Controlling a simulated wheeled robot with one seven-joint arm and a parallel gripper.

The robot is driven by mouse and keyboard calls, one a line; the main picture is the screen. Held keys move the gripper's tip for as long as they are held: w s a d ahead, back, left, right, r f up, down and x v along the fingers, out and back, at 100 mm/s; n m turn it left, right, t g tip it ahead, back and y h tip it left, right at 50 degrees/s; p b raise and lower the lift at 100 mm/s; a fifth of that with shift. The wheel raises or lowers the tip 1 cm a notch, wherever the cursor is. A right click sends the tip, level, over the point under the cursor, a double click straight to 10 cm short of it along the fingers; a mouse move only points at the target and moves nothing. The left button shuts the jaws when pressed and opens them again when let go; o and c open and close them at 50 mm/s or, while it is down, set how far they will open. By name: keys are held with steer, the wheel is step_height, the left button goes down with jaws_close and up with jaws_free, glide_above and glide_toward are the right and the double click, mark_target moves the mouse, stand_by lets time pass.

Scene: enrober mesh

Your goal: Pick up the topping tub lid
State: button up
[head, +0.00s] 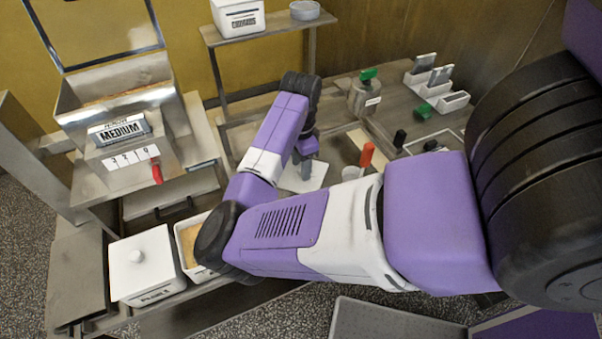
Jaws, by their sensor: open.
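A flat white square piece (316,184), which looks like a loose tub lid, lies on the counter in the middle. My gripper (305,172) points down over it with its jaws open. The fingers hide the middle of the piece, and I cannot tell whether they touch it. A closed white tub at the left front has a similar lid (127,267) with a round knob on top. Next to it stands an open white tub (181,246) with tan contents, partly hidden by my arm.
A steel machine marked MEDIUM (118,130) with a red handle (157,173) stands at left. A raised shelf (283,24) holds a white box (238,17). A steel pot (364,98), a red-orange block (367,155) and white bins (440,102) stand to the right.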

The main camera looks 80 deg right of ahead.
jaws_close()
steer(key=shift+r, duration=0.15)
